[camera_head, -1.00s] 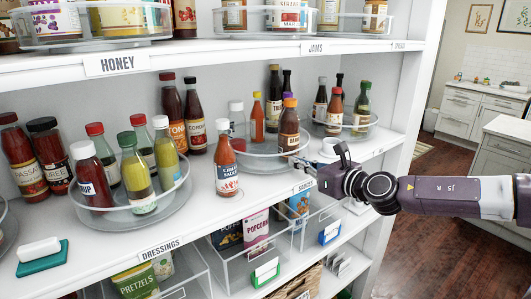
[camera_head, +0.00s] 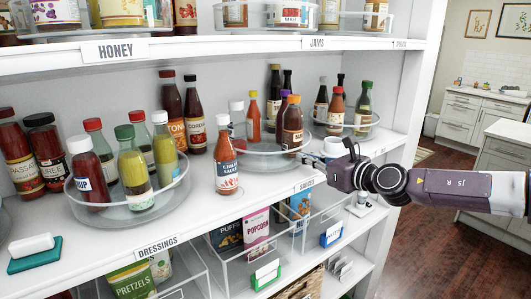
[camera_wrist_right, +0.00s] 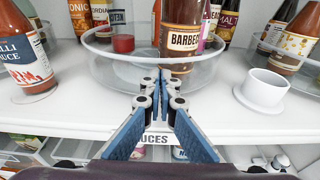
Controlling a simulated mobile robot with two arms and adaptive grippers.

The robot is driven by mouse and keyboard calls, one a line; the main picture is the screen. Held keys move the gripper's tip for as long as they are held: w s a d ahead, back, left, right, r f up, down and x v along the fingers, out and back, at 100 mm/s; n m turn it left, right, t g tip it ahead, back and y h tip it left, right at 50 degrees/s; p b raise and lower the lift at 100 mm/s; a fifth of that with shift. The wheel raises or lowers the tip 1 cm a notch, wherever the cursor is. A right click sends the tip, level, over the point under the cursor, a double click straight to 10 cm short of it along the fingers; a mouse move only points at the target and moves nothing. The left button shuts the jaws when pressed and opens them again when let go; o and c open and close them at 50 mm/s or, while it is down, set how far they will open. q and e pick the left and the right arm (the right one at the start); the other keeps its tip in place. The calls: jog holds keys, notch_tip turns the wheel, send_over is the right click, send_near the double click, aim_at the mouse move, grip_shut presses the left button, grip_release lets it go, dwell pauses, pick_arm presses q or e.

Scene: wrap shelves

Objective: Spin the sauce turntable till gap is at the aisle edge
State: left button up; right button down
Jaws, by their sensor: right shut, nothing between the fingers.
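The sauce turntable (camera_head: 262,161) is a clear round tray on the middle shelf, above the SAUCES label (camera_wrist_right: 152,140). Its bottles stand at the back and right; its front-left floor is bare in the head view. The barbecue bottle (camera_head: 292,127) stands at the turntable's right side. In the wrist view, the barbecue bottle (camera_wrist_right: 183,38) is right of centre behind the clear wall (camera_wrist_right: 118,70). My right gripper (camera_wrist_right: 160,78) is shut and empty, its tips at the turntable's front wall; contact is unclear. It also shows in the head view (camera_head: 312,160). My left gripper is out of view.
A chili sauce bottle (camera_head: 227,165) stands on the shelf left of the turntable. A white cup (camera_wrist_right: 263,90) stands to the right, close to my gripper. Other turntables with bottles flank it, the dressings one (camera_head: 100,205) at left. Another shelf hangs above.

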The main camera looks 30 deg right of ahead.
aim_at(306, 150)
jog(key=shift+d, duration=0.1)
dwell(0.3)
jog(key=shift+w+d+b, duration=0.15)
jog(key=shift+d+b, duration=0.1)
jog(key=shift+d, duration=0.3)
jog(key=shift+w+d+b, duration=0.15)
jog(key=shift+d+b, duration=0.1)
jog(key=shift+d, duration=0.25)
jog(key=shift+w+d+b, duration=0.2)
jog(key=shift+d+b, duration=0.2)
jog(key=shift+d, duration=0.1)
jog(key=shift+w+d+b, duration=0.15)
jog(key=shift+d+b, duration=0.2)
jog(key=shift+d, duration=0.15)
